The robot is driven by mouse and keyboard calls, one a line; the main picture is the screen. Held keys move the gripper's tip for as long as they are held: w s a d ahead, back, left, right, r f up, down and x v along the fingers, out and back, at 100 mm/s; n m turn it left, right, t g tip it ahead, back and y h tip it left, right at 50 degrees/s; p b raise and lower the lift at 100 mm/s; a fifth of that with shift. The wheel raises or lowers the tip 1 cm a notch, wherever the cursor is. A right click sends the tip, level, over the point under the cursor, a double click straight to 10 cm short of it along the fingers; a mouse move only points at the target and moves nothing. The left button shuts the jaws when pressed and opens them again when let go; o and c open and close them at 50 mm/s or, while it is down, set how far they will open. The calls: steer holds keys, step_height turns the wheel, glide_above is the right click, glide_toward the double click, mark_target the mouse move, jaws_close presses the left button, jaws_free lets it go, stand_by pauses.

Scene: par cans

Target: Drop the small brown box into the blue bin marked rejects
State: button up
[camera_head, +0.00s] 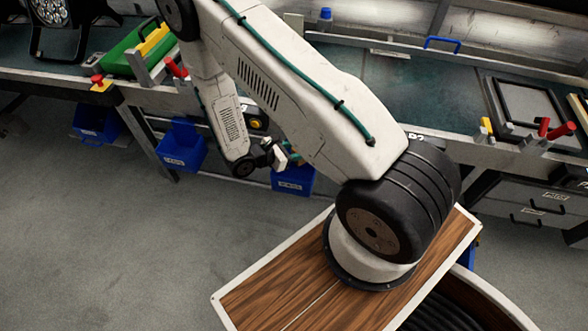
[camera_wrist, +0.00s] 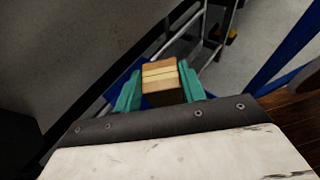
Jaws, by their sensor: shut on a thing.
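The small brown box (camera_wrist: 160,75) is between the teal fingers of my gripper (camera_wrist: 160,82) in the wrist view, with a lighter stripe across its top. My gripper is shut on it, holding it off the floor. Behind the box, a blue surface (camera_wrist: 122,88) shows partly, much of it hidden by the fingers. In the head view three blue bins hang below the bench: one at left (camera_head: 96,122), one in the middle (camera_head: 181,146), and one (camera_head: 293,181) just right of and below my wrist. Their labels are too small to read, so I cannot tell which is rejects.
A long bench (camera_head: 400,95) runs across the back, with a green tray (camera_head: 130,50), red-handled clamps (camera_head: 177,68) and a framed panel (camera_head: 525,103) on it. Drawers (camera_head: 545,205) stand under its right end. Open grey floor (camera_head: 110,240) lies at the left front.

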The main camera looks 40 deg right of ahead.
steer(key=o, duration=1.1)
steer(key=shift+c, duration=0.2)
steer(key=v, duration=0.7)
steer(key=shift+a+r, duration=0.15)
steer(key=shift+a, duration=0.2)
